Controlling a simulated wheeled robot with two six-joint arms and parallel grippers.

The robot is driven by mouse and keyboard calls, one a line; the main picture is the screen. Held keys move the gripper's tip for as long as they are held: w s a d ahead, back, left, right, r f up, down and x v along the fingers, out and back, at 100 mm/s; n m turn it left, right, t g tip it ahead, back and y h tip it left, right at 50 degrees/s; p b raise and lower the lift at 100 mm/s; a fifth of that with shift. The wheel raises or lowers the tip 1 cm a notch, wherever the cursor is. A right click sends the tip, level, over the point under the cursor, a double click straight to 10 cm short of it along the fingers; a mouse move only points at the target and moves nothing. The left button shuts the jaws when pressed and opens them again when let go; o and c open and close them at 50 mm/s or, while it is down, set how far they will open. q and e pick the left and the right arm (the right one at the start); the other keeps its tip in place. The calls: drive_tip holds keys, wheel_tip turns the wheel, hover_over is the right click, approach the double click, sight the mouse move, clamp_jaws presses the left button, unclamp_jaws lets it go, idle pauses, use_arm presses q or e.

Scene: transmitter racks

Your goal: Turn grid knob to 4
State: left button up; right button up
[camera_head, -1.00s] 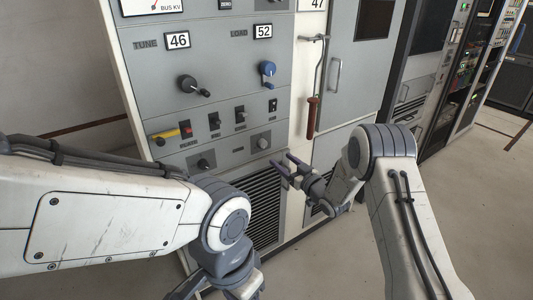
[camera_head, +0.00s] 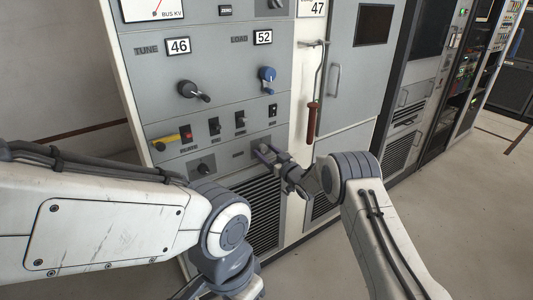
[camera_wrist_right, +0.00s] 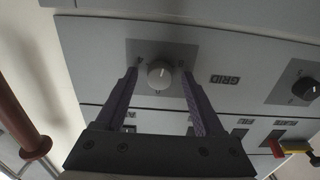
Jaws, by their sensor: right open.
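The grid knob (camera_wrist_right: 160,75) is a small round grey knob with a pale pointer mark, on a grey square plate. The upside-down GRID label (camera_wrist_right: 225,79) sits right of it in the right wrist view. In the head view the right gripper (camera_head: 264,152) is at the lower panel and mostly hides the knob. My left gripper (camera_head: 225,287) is partly cut off at the bottom edge, jaws unclear.
A black knob (camera_head: 201,167) is left on the same row. Above are several switches (camera_head: 214,126), a yellow handle (camera_head: 166,145), a black crank (camera_head: 193,91) and a blue crank (camera_head: 267,77). A red-handled lever (camera_head: 311,122) hangs right of the panel. Vents (camera_head: 258,205) lie below.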

clamp_jaws()
drive_tip(key=shift+f+n+b, duration=0.2)
drive_tip(key=shift+n+b, duration=0.7)
drive_tip(key=shift+b, duration=0.2)
drive_tip(key=n+b, duration=0.8)
drive_tip(key=b, duration=0.1)
drive_tip(key=shift+d+n, duration=0.1)
drive_tip(key=shift+n, duration=0.3)
drive_tip(key=shift+r+n+b, duration=0.15)
drive_tip(key=shift+n+b, duration=1.55)
drive_tip(key=shift+b, duration=0.25)
unclamp_jaws()
drive_tip(key=shift+r, duration=0.1)
